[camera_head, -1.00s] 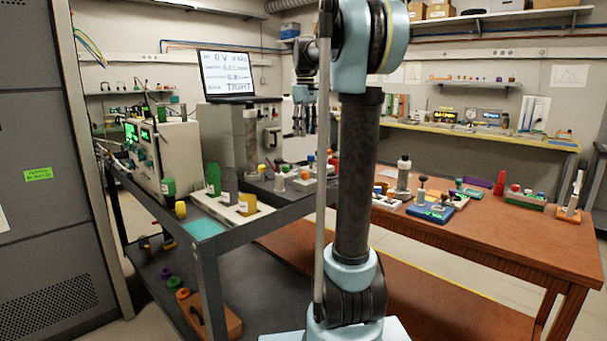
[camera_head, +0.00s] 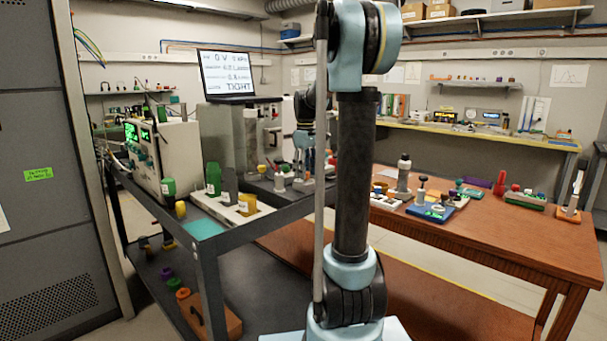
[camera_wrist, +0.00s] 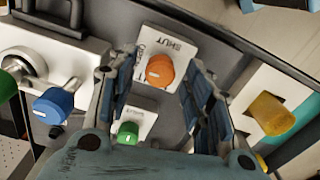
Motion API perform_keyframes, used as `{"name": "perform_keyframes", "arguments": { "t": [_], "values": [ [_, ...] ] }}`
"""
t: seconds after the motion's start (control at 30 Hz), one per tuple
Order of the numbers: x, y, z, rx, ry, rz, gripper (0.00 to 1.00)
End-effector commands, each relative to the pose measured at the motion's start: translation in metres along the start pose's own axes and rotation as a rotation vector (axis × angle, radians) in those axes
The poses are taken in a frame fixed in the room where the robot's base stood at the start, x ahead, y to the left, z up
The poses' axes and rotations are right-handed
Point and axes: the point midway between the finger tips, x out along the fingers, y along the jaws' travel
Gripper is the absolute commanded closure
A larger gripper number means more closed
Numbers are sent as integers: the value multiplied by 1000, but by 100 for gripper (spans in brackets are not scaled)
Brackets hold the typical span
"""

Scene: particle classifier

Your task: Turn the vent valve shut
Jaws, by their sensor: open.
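An orange knob (camera_wrist: 160,70) with a small white mark on its left part sits on a white plate lettered SHUT and OPEN (camera_wrist: 172,42). SHUT is printed above the knob and OPEN to its left. My gripper (camera_wrist: 161,88) is open, with one finger on each side of the orange knob in the wrist view. I see no finger touching it. In the head view my gripper (camera_head: 308,152) hangs low over the back right of the grey cart (camera_head: 245,222). The knob is hard to make out there, behind the gripper.
In the wrist view a green knob (camera_wrist: 128,132) is just below the orange one. A blue knob (camera_wrist: 53,106) is to the left and a yellow knob (camera_wrist: 271,114) to the right. A screen (camera_head: 228,74) reads TIGHT. A wooden table (camera_head: 500,235) stands at the right.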

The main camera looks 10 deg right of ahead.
Motion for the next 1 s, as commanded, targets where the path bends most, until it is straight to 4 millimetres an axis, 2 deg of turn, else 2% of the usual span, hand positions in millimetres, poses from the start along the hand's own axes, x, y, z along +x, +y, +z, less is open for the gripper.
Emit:
{"name": "perform_keyframes", "arguments": {
  "t": [0.4,0.6,0.7,1.0],
  "values": [
    [7,0,0,0,0,0,54],
    [7,0,0,0,0,0,98],
    [7,-6,-5,-4,0,0,98],
    [7,-1,-1,42,1,-2,98]
  ]
}}
